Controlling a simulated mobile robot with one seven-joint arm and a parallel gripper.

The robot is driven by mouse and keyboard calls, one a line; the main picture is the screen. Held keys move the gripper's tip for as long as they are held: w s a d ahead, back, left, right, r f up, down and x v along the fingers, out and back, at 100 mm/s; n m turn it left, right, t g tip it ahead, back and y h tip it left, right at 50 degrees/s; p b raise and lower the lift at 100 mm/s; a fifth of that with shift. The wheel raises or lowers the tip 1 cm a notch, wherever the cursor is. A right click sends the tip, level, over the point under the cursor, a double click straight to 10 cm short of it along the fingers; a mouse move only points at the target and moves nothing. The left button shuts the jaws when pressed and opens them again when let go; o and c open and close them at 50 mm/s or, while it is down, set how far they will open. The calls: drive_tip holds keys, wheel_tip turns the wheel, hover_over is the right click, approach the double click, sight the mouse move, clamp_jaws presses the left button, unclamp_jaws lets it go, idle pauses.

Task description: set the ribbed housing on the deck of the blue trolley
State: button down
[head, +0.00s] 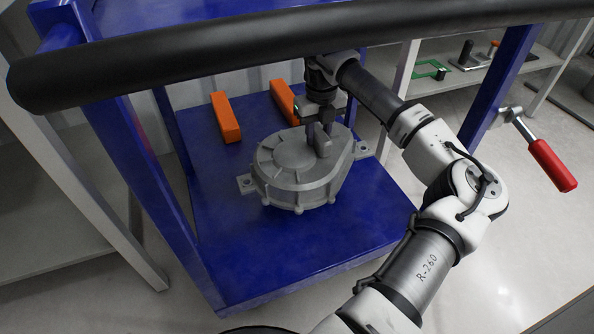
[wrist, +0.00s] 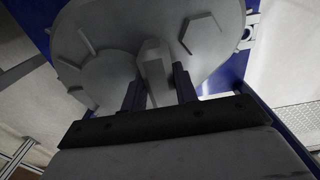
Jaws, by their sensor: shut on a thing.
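The ribbed housing (head: 298,172) is a grey, rounded metal casing with ribs on its top and small mounting lugs at its edge. In the head view it is at the blue trolley's deck (head: 225,255), in front of two orange blocks. I cannot tell if its underside touches the deck. My gripper (head: 319,142) is above it, shut on the upright knob on its top. In the wrist view the housing (wrist: 105,45) fills the upper middle, and the fingers of my gripper (wrist: 160,85) stand on both sides of the knob.
Two orange blocks, one at left (head: 225,118) and one at right (head: 285,101), lie on the deck behind the housing. A black handle bar (head: 200,65) crosses above the trolley. A red-handled lever (head: 552,165) sticks out at right. Shelves stand at left and back right.

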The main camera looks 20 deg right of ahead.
sight(316, 160)
drive_tip(key=shift+w+f+b, duration=0.1)
drive_tip(key=shift+f+b, duration=1.9)
drive_tip(key=shift+f, duration=2.7)
drive_tip(key=shift+f, duration=0.1)
drive_tip(key=c, duration=1.1)
unclamp_jaws()
drive_tip(key=shift+f, duration=0.15)
wheel_tip(316, 160, up, 12)
drive_tip(key=p, duration=0.4)
